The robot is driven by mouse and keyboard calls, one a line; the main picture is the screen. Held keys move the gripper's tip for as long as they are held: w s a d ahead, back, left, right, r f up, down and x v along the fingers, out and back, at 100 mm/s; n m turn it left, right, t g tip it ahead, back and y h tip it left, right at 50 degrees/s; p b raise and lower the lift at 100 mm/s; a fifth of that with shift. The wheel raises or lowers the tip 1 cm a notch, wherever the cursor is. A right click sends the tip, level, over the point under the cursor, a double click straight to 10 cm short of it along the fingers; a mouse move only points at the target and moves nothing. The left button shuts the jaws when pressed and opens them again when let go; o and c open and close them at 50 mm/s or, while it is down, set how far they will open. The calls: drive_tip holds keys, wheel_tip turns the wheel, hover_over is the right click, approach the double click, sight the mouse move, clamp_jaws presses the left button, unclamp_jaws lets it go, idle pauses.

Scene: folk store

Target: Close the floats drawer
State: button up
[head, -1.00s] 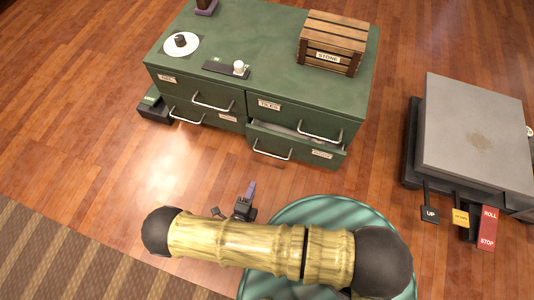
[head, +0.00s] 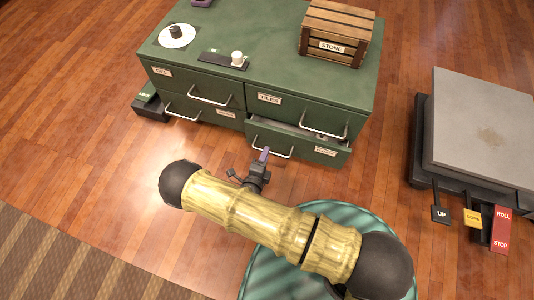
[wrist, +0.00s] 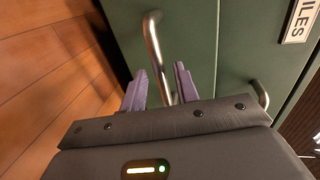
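The green cabinet's lower right drawer (head: 300,150) stands partly open, with some of its inside showing. Its small label (head: 325,151) is too blurred to read. My gripper (head: 264,154) is at the left part of that drawer's front, by its metal handle (head: 285,155). In the wrist view, the two purple fingers of my gripper (wrist: 160,68) are apart. The metal handle (wrist: 153,45) runs up between them in the picture, close to the drawer's green face. I cannot tell whether either finger touches it.
The drawer labelled TILES (head: 269,99) is directly above, with its own handle. A wooden STONE crate (head: 338,35) and a white disc (head: 176,37) are on the cabinet top. A grey platform (head: 480,120) with levers stands at the right. Wooden floor lies clear left of my arm.

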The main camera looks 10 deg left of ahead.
sight(272, 141)
drive_tip(key=shift+b+x, duration=0.4)
drive_tip(key=shift+x, duration=1.05)
clamp_jaws()
drive_tip(key=x, duration=0.2)
drive_tip(key=r+p+x, duration=0.1)
drive_tip(key=x, duration=0.1)
drive_tip(key=shift+w, duration=0.25)
drive_tip(key=shift+d, duration=0.1)
unclamp_jaws()
drive_tip(key=shift+f, duration=0.1)
